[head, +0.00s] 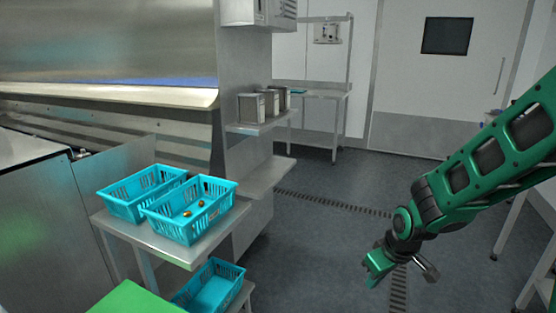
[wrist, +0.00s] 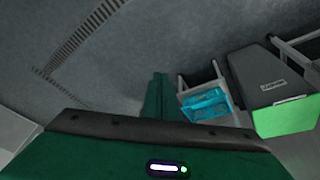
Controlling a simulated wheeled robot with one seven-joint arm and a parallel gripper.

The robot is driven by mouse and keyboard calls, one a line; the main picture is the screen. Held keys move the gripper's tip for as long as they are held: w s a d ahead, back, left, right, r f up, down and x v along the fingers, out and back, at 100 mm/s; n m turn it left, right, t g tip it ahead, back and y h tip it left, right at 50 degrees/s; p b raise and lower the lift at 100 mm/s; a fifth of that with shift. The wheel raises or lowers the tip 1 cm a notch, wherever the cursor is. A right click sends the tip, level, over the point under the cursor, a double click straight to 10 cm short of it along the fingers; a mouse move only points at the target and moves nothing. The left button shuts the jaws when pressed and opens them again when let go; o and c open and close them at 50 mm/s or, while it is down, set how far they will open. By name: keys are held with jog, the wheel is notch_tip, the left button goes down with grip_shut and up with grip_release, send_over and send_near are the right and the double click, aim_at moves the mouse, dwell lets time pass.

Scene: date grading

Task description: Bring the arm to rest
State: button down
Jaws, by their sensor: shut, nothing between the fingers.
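My arm reaches in from the right edge of the head view, over open floor. My gripper (head: 377,268) hangs at its end, pointing down and to the left. It is shut and empty, well apart from the baskets and the stand. In the wrist view the green finger (wrist: 155,97) shows beyond the dark edge of the gripper body, with nothing held.
Two blue baskets (head: 152,210) stand on a metal stand (head: 160,241) at left; the right one (head: 180,232) holds a few dates. Another basket (head: 213,291) sits below. Metal canisters (head: 251,108) stand on a shelf. The floor (head: 320,240) between stand and arm is clear.

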jog(key=s+d+r+m+g+h, duration=0.15)
jog(key=s+d+r+m, duration=0.35)
jog(key=s+d+r, duration=0.5)
jog(key=s+d+r+m+g, duration=0.1)
jog(key=s+d+m, duration=0.1)
jog(key=s, duration=0.5)
jog(key=s+d+r+m+g, duration=0.1)
jog(key=s+d+r+m, duration=0.1)
jog(key=s, duration=0.6)
jog(key=shift+s+d+m+y, duration=0.2)
jog(key=shift+d+m+y, duration=0.25)
jog(key=shift+d+m, duration=0.55)
jog(key=shift+a, duration=0.35)
